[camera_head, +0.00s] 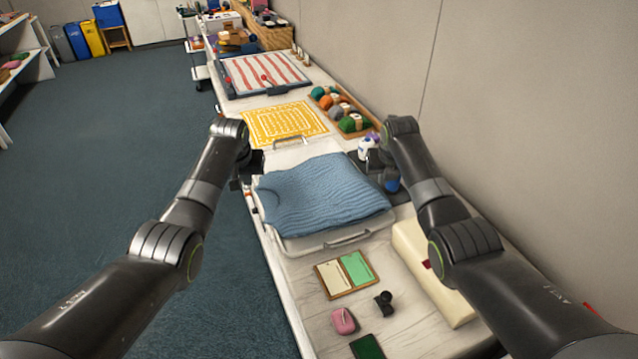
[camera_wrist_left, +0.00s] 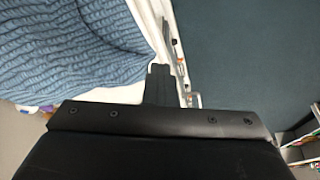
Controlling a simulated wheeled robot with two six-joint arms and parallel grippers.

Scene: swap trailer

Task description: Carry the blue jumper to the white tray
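The blue knitted jumper (camera_head: 322,192) is spread flat over the white tray (camera_head: 318,243), covering most of it. I cannot tell whether it rests on the tray or hangs just above. My left gripper (camera_head: 250,178) is at the jumper's left edge. In the left wrist view its fingers (camera_wrist_left: 160,72) are together, and the jumper (camera_wrist_left: 70,45) narrows to a corner at their tips. My right gripper (camera_head: 373,165) is at the jumper's right edge; its fingertips are hidden, so its grip cannot be made out.
Behind the tray lie a yellow patterned mat (camera_head: 283,122), a red-striped cloth (camera_head: 262,74) and a wooden tray of yarn balls (camera_head: 342,108). In front are a cream block (camera_head: 432,270), a two-colour card holder (camera_head: 346,274) and a pink item (camera_head: 343,321). Floor is clear at left; a wall stands right.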

